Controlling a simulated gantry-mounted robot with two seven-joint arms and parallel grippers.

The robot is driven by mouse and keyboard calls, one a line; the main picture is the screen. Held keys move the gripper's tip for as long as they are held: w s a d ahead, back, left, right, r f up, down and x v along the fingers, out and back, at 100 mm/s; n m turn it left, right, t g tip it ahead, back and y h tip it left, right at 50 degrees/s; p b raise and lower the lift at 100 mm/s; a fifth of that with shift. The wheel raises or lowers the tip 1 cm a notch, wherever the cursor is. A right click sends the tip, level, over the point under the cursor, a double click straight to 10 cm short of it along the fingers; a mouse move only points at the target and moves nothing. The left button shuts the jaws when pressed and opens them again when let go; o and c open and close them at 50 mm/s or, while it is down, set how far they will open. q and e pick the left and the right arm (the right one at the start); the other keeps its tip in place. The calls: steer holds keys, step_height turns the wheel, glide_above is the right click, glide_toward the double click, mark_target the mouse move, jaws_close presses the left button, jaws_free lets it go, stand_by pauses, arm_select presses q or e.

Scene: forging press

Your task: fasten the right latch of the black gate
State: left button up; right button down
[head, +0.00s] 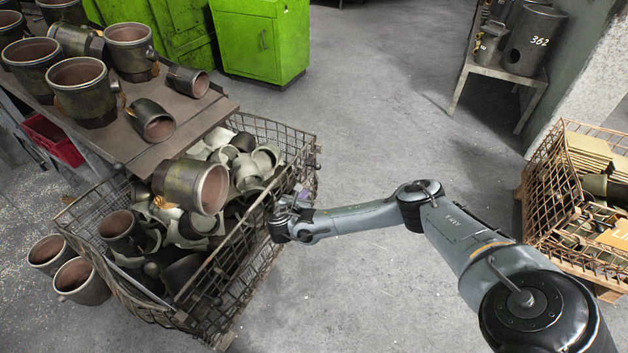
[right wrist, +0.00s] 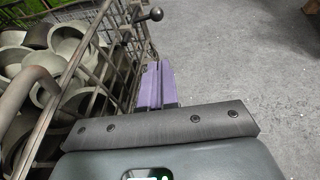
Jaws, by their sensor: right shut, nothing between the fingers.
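The black gate (head: 232,272) is the dark wire side panel of the mesh crate, facing the open floor; it also shows in the right wrist view (right wrist: 98,62). A metal rod with a round knob (right wrist: 153,15), apparently the latch handle, sticks out at the far end of the gate, beyond my fingers. Whether the latch is fastened cannot be told. My right gripper (head: 297,197) is close beside the upper far corner of the crate. Its purple fingers (right wrist: 157,84) are shut and empty, just right of the mesh. My left gripper is not in view.
The crate holds many grey and olive metal pieces (head: 245,172). A table (head: 190,112) with large cylinders stands behind it at left. A rusty crate (head: 545,195) stands at right and a green cabinet (head: 262,42) at the back. The middle floor is clear.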

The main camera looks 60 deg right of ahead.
stand_by(0.4)
steer(key=r+b+x, duration=0.2)
steer(key=b+x, duration=0.7)
steer(key=x, duration=0.4)
steer(key=shift+w+d, duration=0.2)
steer(key=shift+d, duration=0.35)
